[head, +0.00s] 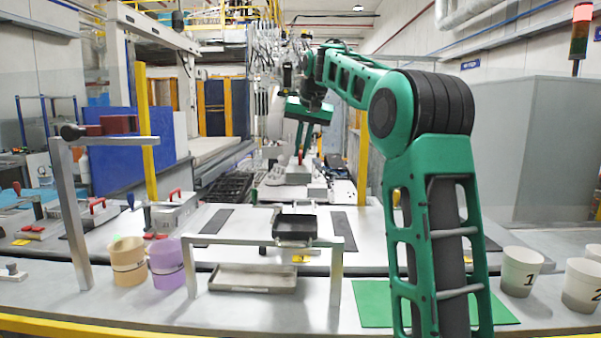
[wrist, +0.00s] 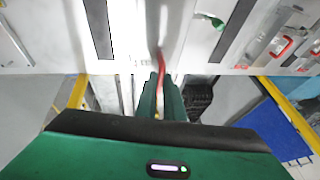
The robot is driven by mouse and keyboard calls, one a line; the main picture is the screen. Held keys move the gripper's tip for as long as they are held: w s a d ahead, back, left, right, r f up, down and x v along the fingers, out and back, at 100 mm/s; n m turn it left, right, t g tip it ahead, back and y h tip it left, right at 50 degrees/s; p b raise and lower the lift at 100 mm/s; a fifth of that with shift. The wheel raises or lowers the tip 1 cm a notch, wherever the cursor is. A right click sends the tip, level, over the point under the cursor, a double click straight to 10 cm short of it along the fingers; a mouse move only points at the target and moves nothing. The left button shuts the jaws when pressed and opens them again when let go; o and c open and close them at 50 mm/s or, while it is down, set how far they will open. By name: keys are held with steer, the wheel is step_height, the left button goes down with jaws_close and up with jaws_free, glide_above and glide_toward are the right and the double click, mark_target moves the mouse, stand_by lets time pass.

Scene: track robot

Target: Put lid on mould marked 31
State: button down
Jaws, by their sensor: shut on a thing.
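My gripper (head: 302,150) is out over the far part of the work area, pointing down, with its fingers close together. It is shut on a thin red handle (head: 300,159), which also shows between the fingers in the wrist view (wrist: 161,62). A light grey block (head: 299,174) appears right below the handle; I cannot tell whether they are joined. A dark open tray-like mould (head: 295,226) stands on the white table, nearer than my gripper. Metal boxes with red handles (head: 174,208) stand at the left; one also shows in the wrist view (wrist: 284,45). I cannot read number 31 anywhere.
A metal frame (head: 262,240) stands at the front over a shallow metal tray (head: 240,278). An orange cup (head: 128,263) and a purple cup (head: 167,265) are left of it. A green mat (head: 370,303) and numbered white cups (head: 520,272) are at the right. Yellow posts (head: 363,155) stand behind.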

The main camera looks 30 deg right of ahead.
mark_target(305, 164)
steer(key=f, duration=0.6)
steer(key=shift+s+d, duration=0.25)
steer(key=shift+d, duration=0.15)
steer(key=shift+f, duration=2.45)
steer(key=shift+s+f, duration=0.1)
steer(key=shift+s, duration=0.05)
steer(key=shift+f, duration=0.9)
steer(key=c, duration=1.8)
jaws_free()
